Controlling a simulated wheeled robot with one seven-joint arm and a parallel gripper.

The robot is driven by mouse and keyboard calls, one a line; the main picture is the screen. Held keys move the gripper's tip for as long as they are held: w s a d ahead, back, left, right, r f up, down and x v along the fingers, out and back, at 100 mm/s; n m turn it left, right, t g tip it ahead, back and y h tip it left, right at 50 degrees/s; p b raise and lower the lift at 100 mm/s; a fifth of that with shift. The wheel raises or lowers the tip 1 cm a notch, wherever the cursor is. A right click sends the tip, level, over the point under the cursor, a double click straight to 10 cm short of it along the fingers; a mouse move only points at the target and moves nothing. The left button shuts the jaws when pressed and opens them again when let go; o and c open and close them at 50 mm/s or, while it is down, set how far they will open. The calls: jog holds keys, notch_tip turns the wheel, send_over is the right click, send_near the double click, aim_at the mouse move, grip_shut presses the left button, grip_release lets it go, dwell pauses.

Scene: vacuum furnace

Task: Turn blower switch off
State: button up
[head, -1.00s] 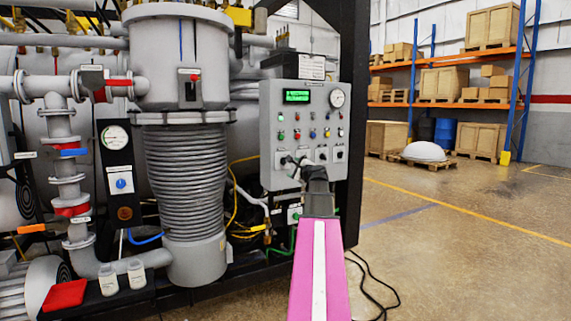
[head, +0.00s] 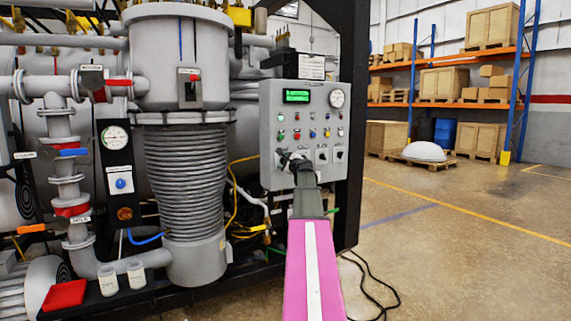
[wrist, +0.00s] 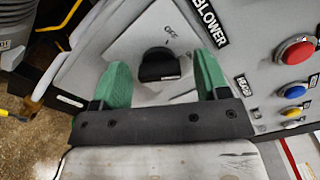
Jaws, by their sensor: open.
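The blower switch is a black rotary knob (wrist: 159,66) on the grey control panel (head: 272,110), under a BLOWER label (wrist: 208,22) with OFF printed beside it. Which way the knob points is hard to tell. My gripper (wrist: 161,68) is open, with one green finger on each side of the knob. The fingers appear to straddle the knob; whether they touch it cannot be told. In the head view my gripper (head: 296,160) is at the lower left of the panel and hides the blower switch.
Red, blue and yellow buttons (wrist: 293,91) and a red mushroom-shaped button (wrist: 297,49) sit beside the switch. Other knobs (head: 322,155) are on the panel's lower row. A ribbed grey vessel (head: 186,165) stands left. The floor (head: 450,250) at right is open.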

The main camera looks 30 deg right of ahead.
jog(key=c, duration=0.9)
jog(key=shift+n, duration=0.4)
jog(key=n, duration=1.1)
jog(key=o, duration=0.9)
